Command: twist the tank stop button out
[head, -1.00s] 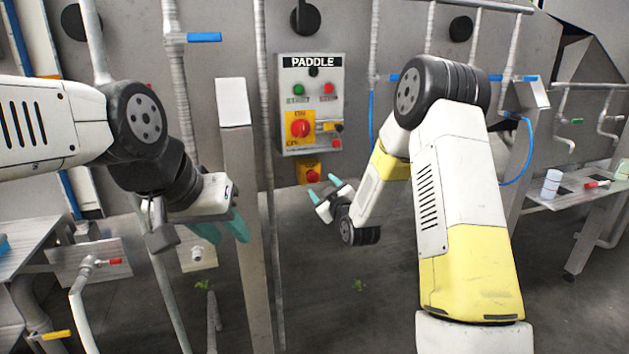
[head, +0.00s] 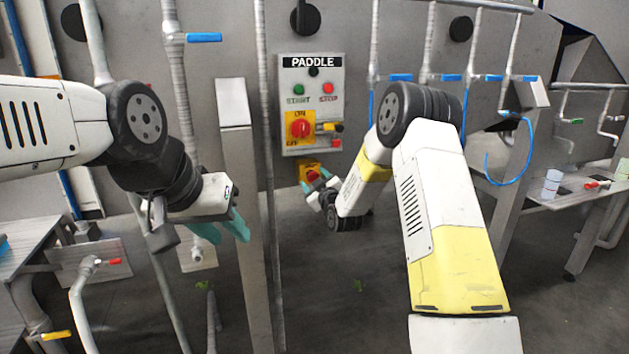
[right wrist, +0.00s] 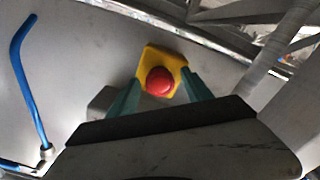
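The tank stop button (head: 313,176) is a red mushroom button on a yellow box (head: 305,165), mounted below the PADDLE panel. In the right wrist view the red button (right wrist: 159,81) sits on its yellow box (right wrist: 158,57), between the two teal fingertips. My right gripper (head: 316,184) is open in front of the button, with a finger to each side of it in the wrist view. I cannot tell whether the fingers touch it. My left gripper (head: 222,230) hangs at the left, away from the button, its teal fingers spread apart and empty.
The PADDLE panel (head: 338,105) carries green and red buttons and a yellow-red rotary switch (head: 299,127). A grey post (head: 243,190) and a thin vertical pipe (head: 268,200) stand between my grippers. A side table (head: 590,195) is at the right.

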